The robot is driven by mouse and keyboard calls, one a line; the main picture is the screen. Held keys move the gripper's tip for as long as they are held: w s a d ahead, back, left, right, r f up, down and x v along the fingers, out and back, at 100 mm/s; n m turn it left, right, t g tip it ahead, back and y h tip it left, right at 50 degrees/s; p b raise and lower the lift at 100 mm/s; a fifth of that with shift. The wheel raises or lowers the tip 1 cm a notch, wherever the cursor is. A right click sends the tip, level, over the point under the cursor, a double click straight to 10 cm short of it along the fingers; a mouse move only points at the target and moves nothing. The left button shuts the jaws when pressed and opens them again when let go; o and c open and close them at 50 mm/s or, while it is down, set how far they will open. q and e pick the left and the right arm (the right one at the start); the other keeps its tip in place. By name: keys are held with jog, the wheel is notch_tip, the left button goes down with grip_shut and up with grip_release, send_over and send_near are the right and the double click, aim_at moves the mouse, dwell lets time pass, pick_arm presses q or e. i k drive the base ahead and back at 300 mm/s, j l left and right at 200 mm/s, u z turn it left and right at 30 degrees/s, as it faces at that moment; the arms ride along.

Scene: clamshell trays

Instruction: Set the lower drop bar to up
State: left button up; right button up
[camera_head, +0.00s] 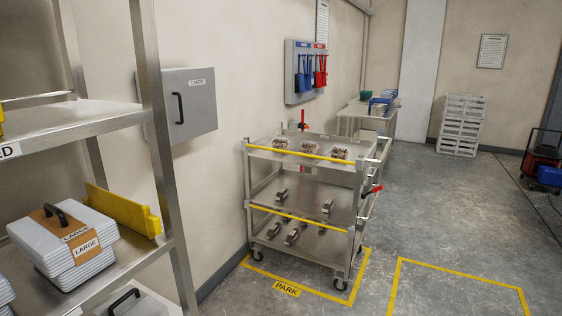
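A steel cart (349,217) stands against the wall with three shelves. The lower drop bar (298,219) is a yellow bar running across the cart's front, close to the level of the middle shelf's front edge; I cannot tell from here whether it is latched. The upper yellow bar (300,154) crosses the front at the top shelf. A red-handled lever (373,190) sticks out at the cart's right end, and a red upright piece (303,119) shows behind its top. Neither of my grippers is in view.
A steel rack (158,140) with white stacked trays (70,250) and a yellow bar (124,208) is near left. The floor right of the cart is clear, with yellow markings (455,273).

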aim_at(350, 233)
jog(key=u, duration=1.7)
jog(key=z, duration=1.6)
jog(key=i+l+z, duration=0.1)
jog(key=i+z, duration=0.15)
jog(key=i, duration=0.15)
jog(key=i+z, duration=0.25)
jog(key=i, duration=0.15)
jog(key=i+u, duration=0.15)
jog(key=i, duration=0.3)
jog(key=i+l+u, duration=0.1)
jog(key=i, duration=0.35)
jog(key=i+j+u, duration=0.15)
jog(key=i+u, duration=0.75)
jog(key=i, duration=0.25)
